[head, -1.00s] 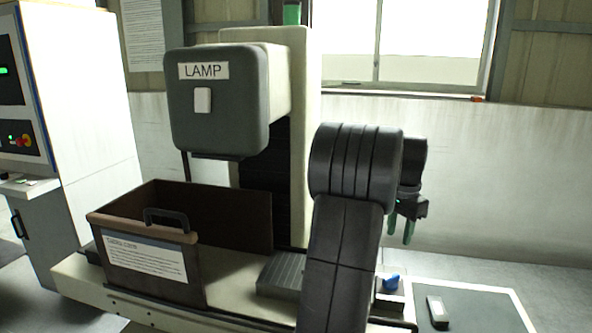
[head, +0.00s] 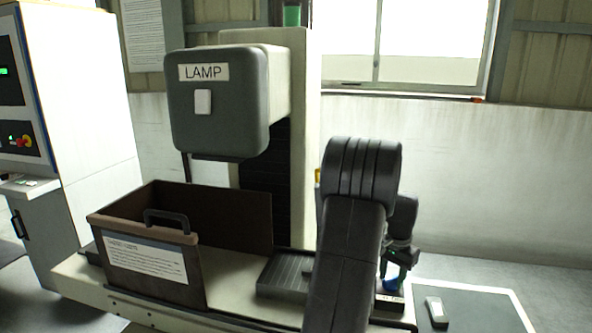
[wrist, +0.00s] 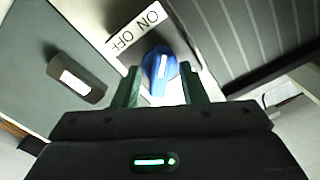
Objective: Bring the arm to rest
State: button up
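My gripper (head: 396,272) is low at the right of the machine, partly behind my arm. In the wrist view its two green fingers (wrist: 160,88) stand apart, one on each side of a blue rotary switch (wrist: 160,66) with a white pointer mark. I see no clear contact between the fingers and the switch. The switch also shows as a bit of blue in the head view (head: 390,285). A white ON/OFF label (wrist: 137,30) lies beside it. My gripper holds nothing that I can see.
A grey lamp head (head: 217,115) marked LAMP hangs over a brown open crate (head: 155,265) on the machine bed. A ribbed grey block (head: 285,275) is left of my arm. A dark panel with a white rocker switch (head: 436,310) lies to the right.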

jog(key=n+b, duration=0.1)
jog(key=n, duration=0.5)
dwell(0.4)
